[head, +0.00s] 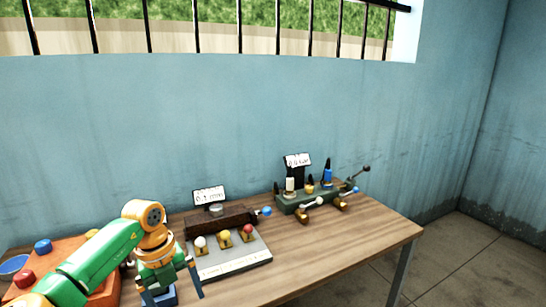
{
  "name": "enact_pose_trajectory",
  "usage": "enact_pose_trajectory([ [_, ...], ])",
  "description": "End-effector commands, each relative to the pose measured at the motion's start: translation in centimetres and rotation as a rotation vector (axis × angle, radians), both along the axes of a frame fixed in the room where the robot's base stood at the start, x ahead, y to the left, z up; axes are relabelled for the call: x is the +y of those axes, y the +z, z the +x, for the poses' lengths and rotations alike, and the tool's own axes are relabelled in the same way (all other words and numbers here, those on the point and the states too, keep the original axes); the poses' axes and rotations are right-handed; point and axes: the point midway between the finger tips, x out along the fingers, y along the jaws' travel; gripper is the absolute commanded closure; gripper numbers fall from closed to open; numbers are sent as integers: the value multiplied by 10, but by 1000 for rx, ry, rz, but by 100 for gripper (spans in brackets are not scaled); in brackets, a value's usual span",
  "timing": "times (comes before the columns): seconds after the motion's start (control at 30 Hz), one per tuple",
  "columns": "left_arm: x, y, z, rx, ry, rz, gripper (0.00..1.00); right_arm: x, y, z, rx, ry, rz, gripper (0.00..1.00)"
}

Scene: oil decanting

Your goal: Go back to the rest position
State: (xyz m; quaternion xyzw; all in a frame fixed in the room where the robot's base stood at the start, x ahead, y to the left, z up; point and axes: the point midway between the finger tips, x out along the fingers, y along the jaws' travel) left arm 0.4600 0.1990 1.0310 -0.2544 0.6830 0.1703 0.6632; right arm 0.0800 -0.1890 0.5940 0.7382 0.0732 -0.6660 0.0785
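My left arm comes in from the lower left, green and orange. My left gripper (172,290) points down at the front edge of the wooden table (340,256), left of the grey plate. Its two fingers stand apart. A small blue patch shows between them, low in the picture; I cannot tell what it is. My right gripper is not in view.
A green fixture (315,197) with levers stands behind at the right. An orange box (68,252) with coloured buttons sits at the left, partly behind my arm. The table's right part is clear.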

Motion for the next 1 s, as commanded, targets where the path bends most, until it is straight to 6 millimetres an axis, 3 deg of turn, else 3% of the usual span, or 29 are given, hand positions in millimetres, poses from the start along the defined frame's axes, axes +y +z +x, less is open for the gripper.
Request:
enact_pose_trajectory([
  [0.27, -66, -39, -1, -4, -63, -291, 1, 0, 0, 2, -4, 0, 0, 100],
  [0.4, -119, -62, -4, -25, -46, -556, 1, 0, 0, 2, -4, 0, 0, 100],
  [0.5, -165, -81, -3, -62, 78, -849, 1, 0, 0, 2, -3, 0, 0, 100],
  [0.57, -182, -95, 3, -103, 253, -1035, 1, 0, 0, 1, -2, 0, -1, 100],
  [0.63, -177, -133, 11, -161, 597, -1190, 1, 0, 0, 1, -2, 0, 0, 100],
  [0.7, -146, -186, 6, -207, 963, -1201, 1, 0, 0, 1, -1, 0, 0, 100],
  [0.77, -120, -228, -10, -219, 1197, -1145, 1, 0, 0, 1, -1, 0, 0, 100],
  [0.87, -82, -293, -56, -209, 1514, -994, 1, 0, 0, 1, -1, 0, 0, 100],
  [1.0, -43, -367, -147, -146, 1855, -722, 1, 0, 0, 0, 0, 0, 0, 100],
])
